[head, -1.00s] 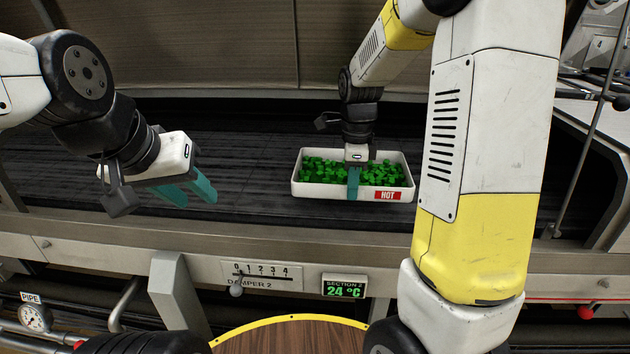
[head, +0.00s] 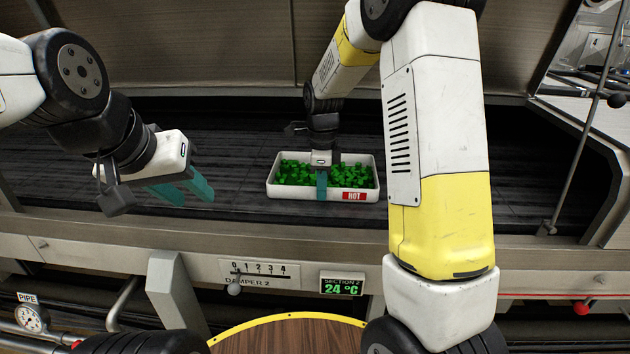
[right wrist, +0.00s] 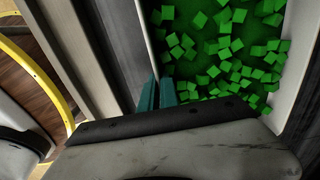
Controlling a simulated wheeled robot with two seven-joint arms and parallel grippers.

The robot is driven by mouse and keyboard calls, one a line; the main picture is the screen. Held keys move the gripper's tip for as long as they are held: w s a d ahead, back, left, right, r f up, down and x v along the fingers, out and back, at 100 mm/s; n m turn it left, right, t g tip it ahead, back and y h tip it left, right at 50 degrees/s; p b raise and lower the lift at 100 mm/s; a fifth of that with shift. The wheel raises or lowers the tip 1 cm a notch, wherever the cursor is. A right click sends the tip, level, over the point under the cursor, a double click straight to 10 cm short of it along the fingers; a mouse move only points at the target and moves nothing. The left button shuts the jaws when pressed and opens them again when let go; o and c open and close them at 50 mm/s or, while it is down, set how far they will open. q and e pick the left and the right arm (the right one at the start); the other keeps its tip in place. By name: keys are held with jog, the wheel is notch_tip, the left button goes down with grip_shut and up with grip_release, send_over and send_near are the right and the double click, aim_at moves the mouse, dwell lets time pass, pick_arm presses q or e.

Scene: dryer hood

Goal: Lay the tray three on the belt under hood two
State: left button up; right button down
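A white tray (head: 280,190) filled with green cubes, with a red "HOT" label on its front, is at the dark belt (head: 235,150) under the hood. Whether it rests on the belt or hangs just above it I cannot tell. My right gripper (head: 322,184) is over the tray's near wall, its teal fingers close together on that wall. The right wrist view shows the fingers (right wrist: 157,93) at the wall beside the green cubes (right wrist: 215,50). My left gripper (head: 184,189) is open and empty over the belt, left of the tray.
A metal rail (head: 110,250) runs along the belt's front, with the Damper 2 scale (head: 259,273) and a "Section 2" display reading 24 °C (head: 342,284). The hood panel (head: 200,50) stands behind. The belt left of the tray is bare.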

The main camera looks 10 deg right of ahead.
jog(key=c, duration=1.6)
grip_release()
jog(key=shift+f, duration=0.1)
notch_tip(320, 180, up, 12)
jog(key=shift+s+d+r+n+t+y, duration=0.35)
jog(key=shift+s+d+r+n+t, duration=0.5)
jog(key=shift+s+n, duration=2.85)
jog(key=shift+s+d+r+n+t+y, duration=0.45)
jog(key=shift+s+r+n+t, duration=0.6)
jog(key=shift+s+n, duration=2.65)
jog(key=shift+s+d+r+n+t+y, duration=0.3)
jog(key=shift+s+d+r+n+t, duration=0.65)
jog(key=shift+s+n, duration=2.75)
jog(key=shift+s+a+f+m+t, duration=0.2)
jog(key=shift+s+a+m+t, duration=0.1)
jog(key=shift+s+m, duration=0.4)
